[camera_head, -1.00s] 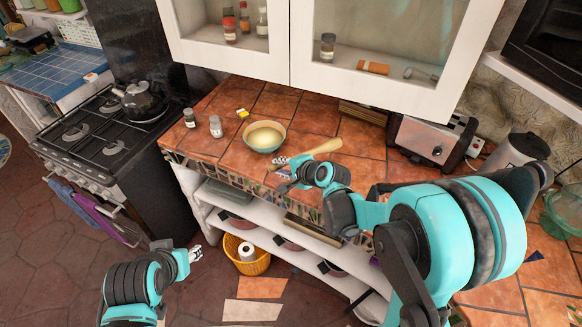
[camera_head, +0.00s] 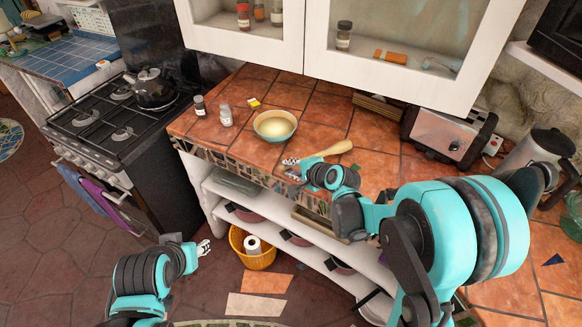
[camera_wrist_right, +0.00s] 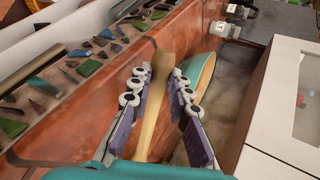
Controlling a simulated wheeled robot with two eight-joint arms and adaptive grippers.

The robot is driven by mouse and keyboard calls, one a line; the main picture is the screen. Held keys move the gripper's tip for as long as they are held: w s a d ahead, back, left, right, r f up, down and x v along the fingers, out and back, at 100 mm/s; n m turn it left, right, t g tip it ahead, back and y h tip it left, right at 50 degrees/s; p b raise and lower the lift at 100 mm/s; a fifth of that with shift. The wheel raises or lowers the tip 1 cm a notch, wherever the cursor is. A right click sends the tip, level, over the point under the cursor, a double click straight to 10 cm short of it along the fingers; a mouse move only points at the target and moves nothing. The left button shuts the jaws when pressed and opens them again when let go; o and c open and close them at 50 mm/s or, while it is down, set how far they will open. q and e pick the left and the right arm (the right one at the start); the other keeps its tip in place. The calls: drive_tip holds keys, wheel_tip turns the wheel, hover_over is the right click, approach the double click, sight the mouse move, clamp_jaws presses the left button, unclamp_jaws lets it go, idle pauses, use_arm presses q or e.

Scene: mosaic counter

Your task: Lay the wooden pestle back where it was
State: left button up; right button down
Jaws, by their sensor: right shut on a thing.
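The wooden pestle (camera_head: 338,148) is pale wood with a thick rounded end and points right over the tiled counter. My right gripper (camera_head: 291,166) is shut on it near the counter's front edge. In the right wrist view, the pestle (camera_wrist_right: 153,100) runs between the two padded fingers of my right gripper (camera_wrist_right: 160,95). I cannot tell whether the pestle touches the tiles. A teal bowl with a cream inside (camera_head: 275,133) stands behind the gripper, and its side (camera_wrist_right: 199,78) shows beyond the right finger. My left gripper (camera_head: 204,248) hangs low over the floor, away from the counter; its fingers are too small to judge.
Two small jars (camera_head: 226,116) and a yellow item (camera_head: 254,102) stand left of the bowl. A toaster (camera_head: 442,133) and kettle (camera_head: 540,155) are at the right. The white wall cabinet (camera_head: 400,77) overhangs the back. Bare tiles (camera_head: 375,165) lie right of the pestle.

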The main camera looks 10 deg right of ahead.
drive_tip(key=shift+f+b, duration=0.4)
drive_tip(key=c, duration=1.3)
unclamp_jaws()
drive_tip(key=shift+c, duration=0.2)
drive_tip(key=v, duration=1.2)
drive_tip(key=s+d+n+g+h, duration=0.1)
drive_tip(key=s+d+n+h, duration=0.1)
drive_tip(key=s+n, duration=0.4)
drive_tip(key=s+d+f+n+g+h, duration=0.1)
drive_tip(key=s+d+n+h, duration=0.1)
drive_tip(key=s+n, duration=0.5)
drive_tip(key=s+h, duration=0.1)
drive_tip(key=s, duration=0.3)
drive_tip(key=shift+d+f+n+g, duration=0.2)
drive_tip(key=shift+f+n+g, duration=0.1)
drive_tip(key=shift+g, duration=0.1)
